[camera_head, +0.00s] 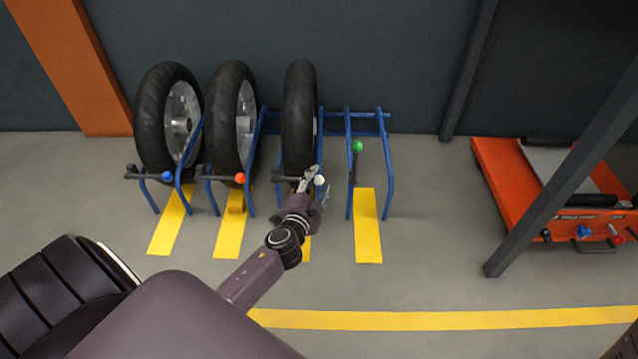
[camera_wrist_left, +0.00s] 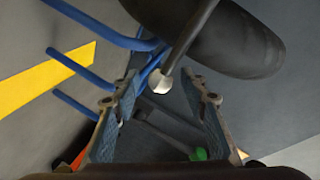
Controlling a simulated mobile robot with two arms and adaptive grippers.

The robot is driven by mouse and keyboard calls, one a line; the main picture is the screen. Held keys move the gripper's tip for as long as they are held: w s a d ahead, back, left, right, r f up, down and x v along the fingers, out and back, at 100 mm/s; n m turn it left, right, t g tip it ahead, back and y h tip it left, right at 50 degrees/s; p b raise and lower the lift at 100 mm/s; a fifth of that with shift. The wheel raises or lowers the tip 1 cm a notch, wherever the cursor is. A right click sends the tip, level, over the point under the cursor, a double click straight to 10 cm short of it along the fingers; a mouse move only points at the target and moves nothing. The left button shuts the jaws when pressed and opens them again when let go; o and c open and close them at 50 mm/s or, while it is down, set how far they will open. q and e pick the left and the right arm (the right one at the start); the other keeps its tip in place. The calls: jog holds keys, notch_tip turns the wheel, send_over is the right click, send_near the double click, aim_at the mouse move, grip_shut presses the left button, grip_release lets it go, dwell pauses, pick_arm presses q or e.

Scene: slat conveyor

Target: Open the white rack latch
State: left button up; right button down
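The white latch knob (camera_head: 319,180) sits at the end of a dark latch bar in front of the third tyre (camera_head: 299,115) of the blue rack. In the left wrist view the white knob (camera_wrist_left: 160,83) lies in the gap between my fingertips, at about their level or slightly beyond. The dark bar (camera_wrist_left: 190,38) runs from it to the upper right. My left gripper (camera_head: 314,184) is open, its two fingers (camera_wrist_left: 162,92) apart on either side of the knob, with no clear contact. The gripper partly hides the latch in the head view. My right gripper is not in view.
The blue rack (camera_head: 388,160) has an empty bay at right with a green knob (camera_head: 357,146) on a raised bar. Red (camera_head: 240,178) and blue (camera_head: 166,176) knobs are at left. An orange lift (camera_head: 505,185) and a dark post (camera_head: 560,190) stand at right.

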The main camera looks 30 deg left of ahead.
pick_arm(q)
jog(key=shift+w+a+f, duration=0.15)
jog(key=shift+w, duration=0.4)
grip_shut()
